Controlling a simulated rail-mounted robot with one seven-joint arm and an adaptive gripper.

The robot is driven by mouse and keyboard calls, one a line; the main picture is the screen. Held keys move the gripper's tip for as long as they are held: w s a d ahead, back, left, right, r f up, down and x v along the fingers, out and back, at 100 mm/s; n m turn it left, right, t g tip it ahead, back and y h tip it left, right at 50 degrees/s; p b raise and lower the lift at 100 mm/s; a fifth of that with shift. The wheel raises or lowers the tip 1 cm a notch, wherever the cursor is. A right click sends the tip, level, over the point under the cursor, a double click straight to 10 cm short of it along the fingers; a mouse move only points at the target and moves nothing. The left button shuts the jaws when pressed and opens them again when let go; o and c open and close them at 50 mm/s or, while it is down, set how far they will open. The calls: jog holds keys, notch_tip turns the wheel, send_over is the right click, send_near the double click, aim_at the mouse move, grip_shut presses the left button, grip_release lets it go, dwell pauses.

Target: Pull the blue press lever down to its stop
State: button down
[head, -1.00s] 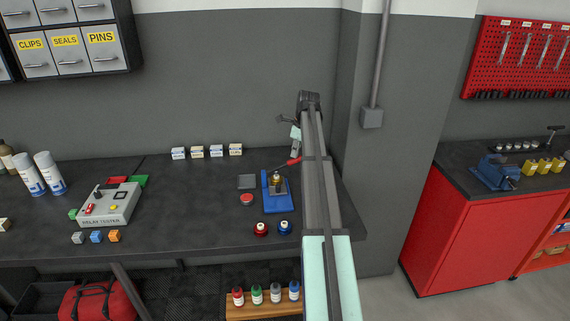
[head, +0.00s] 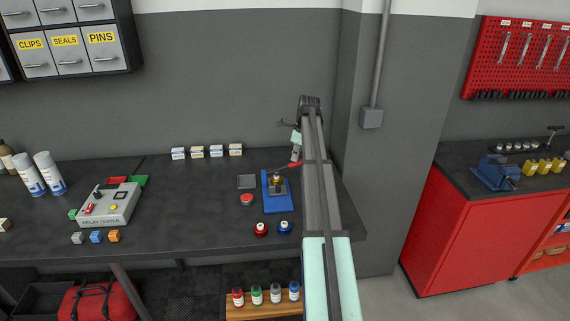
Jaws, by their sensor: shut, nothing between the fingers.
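The blue press (head: 278,203) stands on the dark workbench, left of my arm, with a brass-coloured part at its middle. Its lever is a thin rod ending in a red grip (head: 293,165), which points up and to the right. My gripper (head: 296,157) is above the red grip, fingers pointing down and shut with nothing held. The fingertips are at or very near the grip; contact is too small to tell. My arm hides part of the bench right of the press.
Small boxes (head: 217,151) line the back. A grey pillar (head: 390,160) stands to the right.

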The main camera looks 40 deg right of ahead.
jog(key=shift+s+f, duration=0.1)
jog(key=shift+f, duration=0.65)
jog(key=shift+d+f, duration=0.1)
jog(key=shift+f, duration=0.6)
jog(key=shift+r, duration=0.15)
notch_tip(320, 180, up, 10)
jog(key=p, duration=0.5)
dwell(0.6)
dwell(0.4)
